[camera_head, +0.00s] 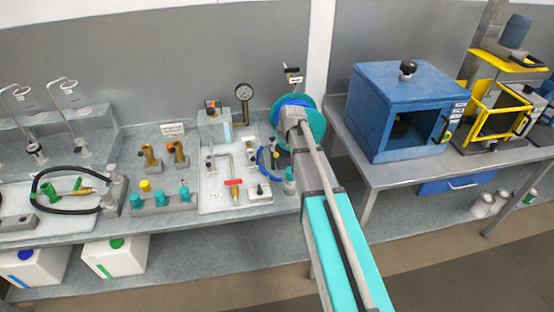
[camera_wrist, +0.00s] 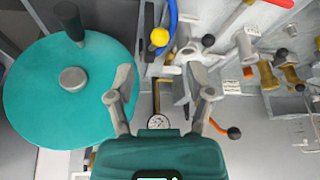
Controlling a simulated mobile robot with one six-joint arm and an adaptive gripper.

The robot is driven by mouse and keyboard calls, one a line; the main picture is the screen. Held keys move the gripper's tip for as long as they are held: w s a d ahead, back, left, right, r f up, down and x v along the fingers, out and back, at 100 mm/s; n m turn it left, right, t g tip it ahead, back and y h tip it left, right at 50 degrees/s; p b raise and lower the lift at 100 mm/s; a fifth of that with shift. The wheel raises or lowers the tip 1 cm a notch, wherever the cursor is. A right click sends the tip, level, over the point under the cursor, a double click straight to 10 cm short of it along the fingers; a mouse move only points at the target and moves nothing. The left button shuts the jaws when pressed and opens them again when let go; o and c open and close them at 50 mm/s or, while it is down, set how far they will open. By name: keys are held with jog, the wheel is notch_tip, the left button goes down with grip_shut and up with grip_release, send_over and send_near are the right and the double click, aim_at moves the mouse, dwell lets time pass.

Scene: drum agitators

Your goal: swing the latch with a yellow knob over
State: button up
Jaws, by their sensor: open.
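The yellow knob (camera_wrist: 159,37) shows in the wrist view, above the gap between my fingertips and close to a blue hose. In the head view it is a small yellow spot (camera_head: 276,154) just left of my arm. The latch part beneath the knob is hard to make out. My gripper (camera_wrist: 160,80) is open, with one finger on each side and nothing between the tips. The knob appears apart from both fingers. In the head view my arm hides the gripper.
A large teal handwheel (camera_wrist: 70,95) with a black handle lies close by my left finger. A red lever (camera_wrist: 238,14) and brass fittings (camera_wrist: 268,75) are at right. A pressure gauge (camera_head: 244,92) stands behind. A blue oven (camera_head: 405,105) stands right of my arm.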

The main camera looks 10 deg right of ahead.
aim_at(277, 153)
jog(key=shift+b+x, duration=3.2)
jog(key=shift+x, duration=0.6)
grip_shut()
